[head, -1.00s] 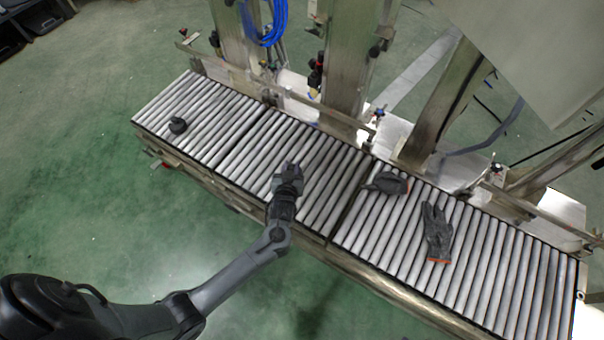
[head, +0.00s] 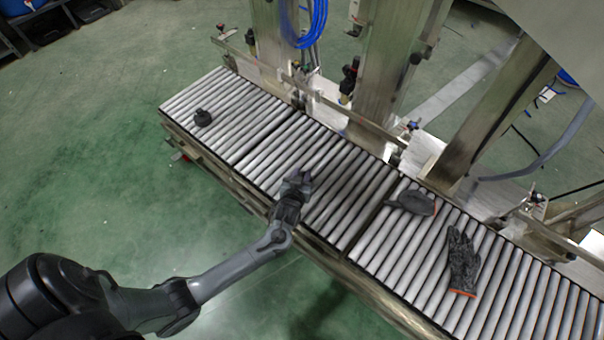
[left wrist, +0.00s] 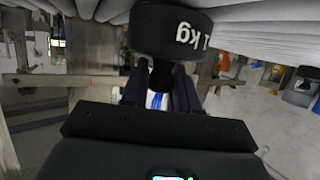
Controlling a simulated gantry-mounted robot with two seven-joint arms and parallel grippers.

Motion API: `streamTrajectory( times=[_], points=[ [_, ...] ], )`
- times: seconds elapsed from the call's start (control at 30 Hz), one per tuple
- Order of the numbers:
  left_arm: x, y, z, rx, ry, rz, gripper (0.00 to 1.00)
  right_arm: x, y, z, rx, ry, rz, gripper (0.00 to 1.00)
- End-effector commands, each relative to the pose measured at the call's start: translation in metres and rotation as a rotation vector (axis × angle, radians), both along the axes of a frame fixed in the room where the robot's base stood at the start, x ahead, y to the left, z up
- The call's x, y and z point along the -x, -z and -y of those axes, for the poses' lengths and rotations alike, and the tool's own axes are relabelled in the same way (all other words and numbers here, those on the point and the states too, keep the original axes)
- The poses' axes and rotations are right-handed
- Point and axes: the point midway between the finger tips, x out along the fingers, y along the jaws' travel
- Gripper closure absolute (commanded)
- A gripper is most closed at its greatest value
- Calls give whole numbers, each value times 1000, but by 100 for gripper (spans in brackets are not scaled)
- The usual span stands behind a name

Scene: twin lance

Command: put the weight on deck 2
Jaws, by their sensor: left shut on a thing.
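My left gripper (head: 297,178) is over the middle section of the roller conveyor (head: 345,200), towards its near side. In the left wrist view its fingers (left wrist: 160,88) are shut on the knob of a black weight (left wrist: 172,32) marked "1 kg", which reads upside down there. The rollers show close beyond the weight; I cannot tell whether it touches them. In the head view the gripper mostly hides the held weight. No deck numbers are readable. My right gripper is out of view.
Two dark gloves lie on the right section, one near the back (head: 410,202) and one nearer the middle (head: 463,262). Metal posts (head: 385,55) and a guide rail run along the back. Bare rollers lie around the gripper on the middle section.

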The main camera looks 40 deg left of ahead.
Motion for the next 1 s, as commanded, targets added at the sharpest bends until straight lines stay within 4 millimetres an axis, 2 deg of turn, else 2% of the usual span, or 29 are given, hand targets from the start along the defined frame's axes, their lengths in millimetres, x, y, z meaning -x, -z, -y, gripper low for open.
streamTrajectory(
  times=[0.47,0.5,0.63,1.0],
  points=[
    [-2,1,0,-1,-1,10,100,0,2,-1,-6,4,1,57],
    [0,4,0,0,0,2,66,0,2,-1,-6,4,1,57],
    [0,4,0,0,0,1,46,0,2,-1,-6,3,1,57],
    [0,1,0,0,0,2,45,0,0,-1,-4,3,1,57]
  ],
)
